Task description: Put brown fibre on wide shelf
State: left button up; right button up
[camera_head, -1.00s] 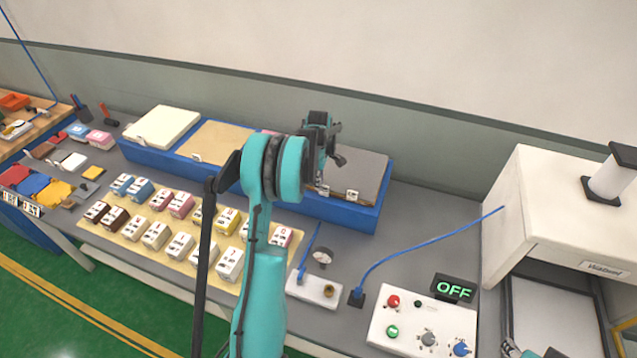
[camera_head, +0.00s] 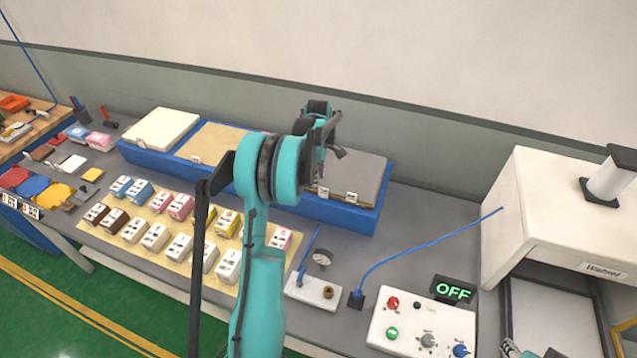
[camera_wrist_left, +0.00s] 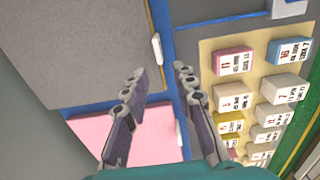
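A tan-brown sheet (camera_head: 215,141), the closest match to the brown fibre, lies in the long blue tray (camera_head: 350,216), second from the left. My left gripper (camera_head: 324,152) is above the tray's right part, away from the tan sheet. In the left wrist view its fingers (camera_wrist_left: 160,73) are apart and empty, over the gap between a grey sheet (camera_wrist_left: 75,45) and a pink sheet (camera_wrist_left: 145,143). At the head view's bottom edge a small part of my right arm's end (camera_head: 530,352) shows, mostly cut off. I cannot tell which surface is the wide shelf.
A cream pad (camera_head: 162,129) fills the tray's left end. Rows of labelled blocks (camera_head: 155,237) lie in front of the tray. A control box with an OFF sign (camera_head: 453,290) and a white press (camera_head: 540,205) stand on the right. A blue cable (camera_head: 430,238) crosses the bench.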

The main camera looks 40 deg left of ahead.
pick_arm(q)
notch_tip(320, 180, up, 8)
jog(key=f, duration=0.1)
jog(key=s+d+r+m+t, duration=0.1)
jog(key=s+d+r+m, duration=0.35)
jog(key=d, duration=0.35)
jog(key=s+d+r+m+t, duration=0.25)
jog(key=d+r+m, duration=0.25)
jog(key=d, duration=0.3)
jog(key=s+d+f+m+t, duration=0.1)
jog(key=s+d+f+m, duration=0.1)
jog(key=s+d+m, duration=0.4)
jog(key=s+d+f+m+t, duration=0.1)
jog(key=s+d+m+t, duration=0.1)
jog(key=s+d+m, duration=0.4)
jog(key=s+d, duration=0.1)
jog(key=s, duration=0.3)
jog(key=shift+s+d+f+p, duration=0.15)
jog(key=shift+d+f+p, duration=0.15)
jog(key=shift+d+f, duration=0.1)
jog(key=shift+t, duration=0.25)
notch_tip(320, 180, down, 16)
jog(key=b, duration=1.6)
jog(key=shift+f, duration=0.1)
